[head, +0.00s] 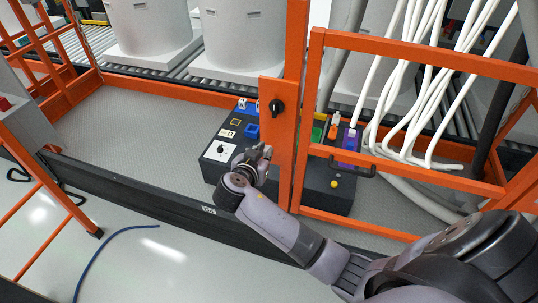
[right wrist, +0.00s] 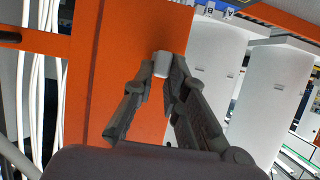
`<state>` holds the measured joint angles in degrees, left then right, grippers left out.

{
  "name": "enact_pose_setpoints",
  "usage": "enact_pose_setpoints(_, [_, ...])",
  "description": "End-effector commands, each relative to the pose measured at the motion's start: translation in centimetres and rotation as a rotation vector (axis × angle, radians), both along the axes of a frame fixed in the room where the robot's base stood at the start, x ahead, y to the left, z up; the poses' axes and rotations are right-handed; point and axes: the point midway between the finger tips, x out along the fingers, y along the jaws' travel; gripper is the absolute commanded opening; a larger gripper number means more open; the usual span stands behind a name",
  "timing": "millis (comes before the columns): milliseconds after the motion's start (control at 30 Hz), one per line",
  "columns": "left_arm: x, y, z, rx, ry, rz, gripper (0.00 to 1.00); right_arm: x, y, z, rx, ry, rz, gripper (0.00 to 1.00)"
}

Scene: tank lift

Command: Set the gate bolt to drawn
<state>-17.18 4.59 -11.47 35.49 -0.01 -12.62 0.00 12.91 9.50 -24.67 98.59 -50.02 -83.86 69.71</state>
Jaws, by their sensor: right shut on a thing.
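The orange gate (head: 428,57) stands at the right in the head view, against an orange post plate (head: 283,135). My right gripper (head: 258,158) is at the lower left edge of this plate. In the right wrist view my right gripper (right wrist: 161,80) is shut on a small pale grey cylindrical knob (right wrist: 160,62) in front of the orange plate. It looks like the knob of the gate bolt. The rest of the bolt is hidden, so its position cannot be told. My left gripper is in neither view.
A black rotary switch (head: 277,106) sits higher on the plate. A black gate handle (head: 350,169) is to the right. A dark control box (head: 222,150) with coloured parts stands behind the post. White hoses (head: 400,100) hang behind the gate. A blue hose (head: 98,247) lies on the floor.

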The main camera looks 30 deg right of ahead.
Motion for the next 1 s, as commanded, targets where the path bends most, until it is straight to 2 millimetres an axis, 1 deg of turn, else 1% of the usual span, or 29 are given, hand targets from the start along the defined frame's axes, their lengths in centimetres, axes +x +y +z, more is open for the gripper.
enact_pose_setpoints(67, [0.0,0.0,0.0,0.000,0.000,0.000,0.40,0.0,-0.1,0.0,-0.002,0.002,-0.001,0.00])
enact_pose_setpoints(100, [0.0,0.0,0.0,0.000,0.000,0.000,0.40,-0.1,-0.1,0.0,-0.002,0.002,-0.001,0.15])
enact_pose_setpoints(367, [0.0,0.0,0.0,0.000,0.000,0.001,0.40,-0.1,-0.1,0.0,0.000,0.002,-0.001,0.32])
enact_pose_setpoints(633, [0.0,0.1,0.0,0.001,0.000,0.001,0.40,-0.1,-0.1,0.0,0.000,0.001,-0.002,0.33])
enact_pose_setpoints(767, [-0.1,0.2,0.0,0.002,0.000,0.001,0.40,-0.4,0.4,0.2,0.001,0.001,-0.001,0.33])
enact_pose_setpoints(867, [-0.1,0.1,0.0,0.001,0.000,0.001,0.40,-1.2,1.4,0.6,0.004,0.001,0.000,0.33])
enact_pose_setpoints(1000, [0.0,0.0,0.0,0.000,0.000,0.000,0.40,-3.0,3.5,1.7,0.005,0.001,0.001,0.33])
